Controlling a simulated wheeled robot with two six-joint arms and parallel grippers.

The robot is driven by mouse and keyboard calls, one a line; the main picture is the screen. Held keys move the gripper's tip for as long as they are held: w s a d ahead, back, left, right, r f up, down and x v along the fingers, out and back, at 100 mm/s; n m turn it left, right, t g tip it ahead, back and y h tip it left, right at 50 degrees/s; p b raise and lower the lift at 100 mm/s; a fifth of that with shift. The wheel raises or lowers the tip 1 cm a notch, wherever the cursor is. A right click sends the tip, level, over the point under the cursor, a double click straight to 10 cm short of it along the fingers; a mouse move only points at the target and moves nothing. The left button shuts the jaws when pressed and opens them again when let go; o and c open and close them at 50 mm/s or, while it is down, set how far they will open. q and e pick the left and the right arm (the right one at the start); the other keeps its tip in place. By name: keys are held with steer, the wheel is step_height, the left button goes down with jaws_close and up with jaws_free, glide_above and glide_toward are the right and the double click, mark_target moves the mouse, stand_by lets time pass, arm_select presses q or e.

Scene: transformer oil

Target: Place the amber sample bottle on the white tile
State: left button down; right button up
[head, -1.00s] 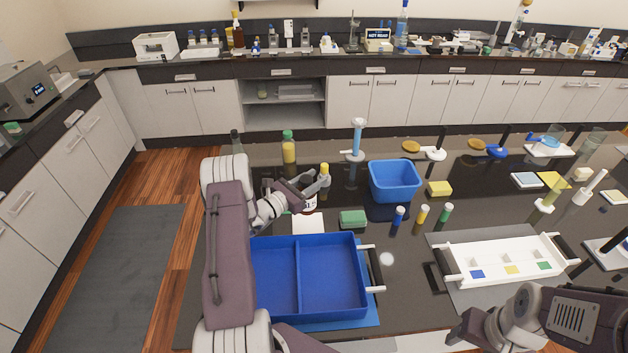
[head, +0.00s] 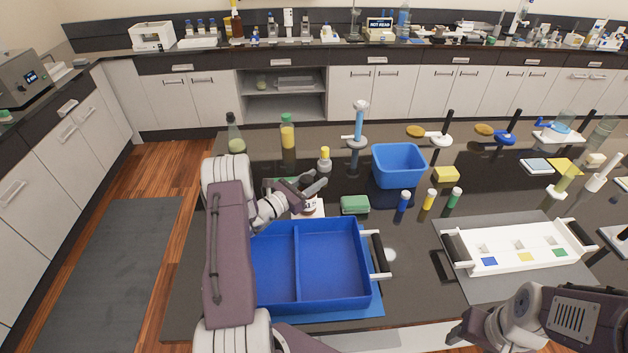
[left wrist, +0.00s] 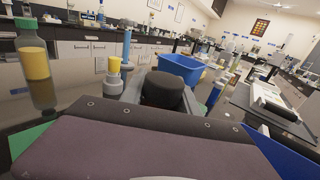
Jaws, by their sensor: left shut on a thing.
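My left gripper (head: 312,186) is shut on the amber sample bottle (head: 308,204), a dark bottle with a white label. In the left wrist view its black cap (left wrist: 162,90) stands upright just past the gripper body; the rest of it is hidden. The white tile (head: 294,215) lies behind the blue tray, and the bottle overlaps it in the head view. I cannot tell whether the bottle touches the tile. My right gripper (head: 462,335) is at the bottom right, apart from these things, its jaws unclear.
A divided blue tray (head: 297,265) stands in front of the tile. A green sponge (head: 355,204) lies right of it, with a blue bin (head: 398,165) behind.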

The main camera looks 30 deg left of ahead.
arm_select(q)
steer(key=shift+f+b, duration=0.3)
steer(key=shift+b, duration=0.05)
steer(key=c, duration=0.8)
jaws_free()
steer(key=shift+r, duration=0.1)
steer(key=o, duration=0.3)
